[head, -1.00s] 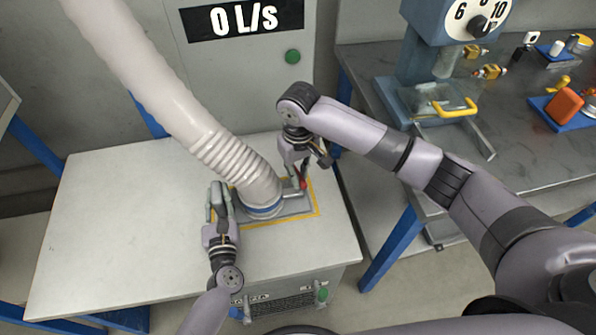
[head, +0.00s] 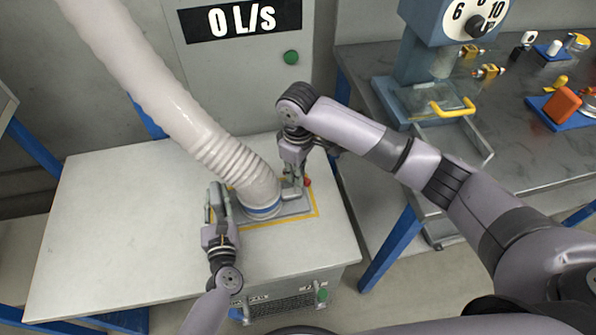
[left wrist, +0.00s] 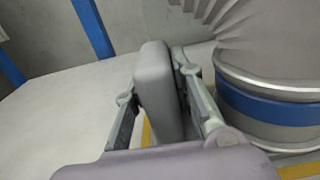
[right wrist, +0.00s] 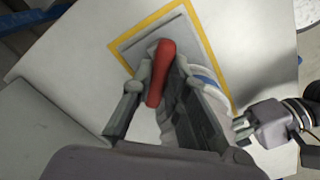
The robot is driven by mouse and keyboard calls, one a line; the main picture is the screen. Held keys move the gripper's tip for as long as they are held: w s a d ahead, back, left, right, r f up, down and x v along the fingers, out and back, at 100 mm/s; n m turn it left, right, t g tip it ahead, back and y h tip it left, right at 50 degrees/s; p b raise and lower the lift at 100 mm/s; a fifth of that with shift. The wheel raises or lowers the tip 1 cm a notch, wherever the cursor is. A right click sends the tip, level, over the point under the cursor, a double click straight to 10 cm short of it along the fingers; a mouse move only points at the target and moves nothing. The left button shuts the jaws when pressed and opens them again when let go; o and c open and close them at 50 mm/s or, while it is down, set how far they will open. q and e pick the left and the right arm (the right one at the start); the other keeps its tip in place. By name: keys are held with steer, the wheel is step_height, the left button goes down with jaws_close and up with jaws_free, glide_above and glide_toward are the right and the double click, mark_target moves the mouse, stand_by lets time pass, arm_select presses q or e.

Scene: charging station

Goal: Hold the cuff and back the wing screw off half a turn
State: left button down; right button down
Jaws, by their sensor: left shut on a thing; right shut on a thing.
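The cuff (head: 263,208) is a grey metal collar with a blue band at the hose's lower end, and it also shows in the left wrist view (left wrist: 270,105). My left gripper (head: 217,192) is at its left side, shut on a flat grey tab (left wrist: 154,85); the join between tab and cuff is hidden. The wing screw (right wrist: 161,72) has a red wing and sits at the cuff's right side; a bit of red shows in the head view (head: 308,182). My right gripper (head: 295,188) points down, its fingers shut on the red wing.
The ribbed hose (head: 180,110) rises to the upper left. The cuff stands on a grey plate inside a yellow outline (head: 318,213) on the white table (head: 110,225). The table's left side is clear. A dark bench (head: 375,60) with a blue press stands at right.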

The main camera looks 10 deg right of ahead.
steer(key=c, duration=1.6)
jaws_free()
steer(key=shift+o, duration=0.2)
step_height(320, 180, up, 12)
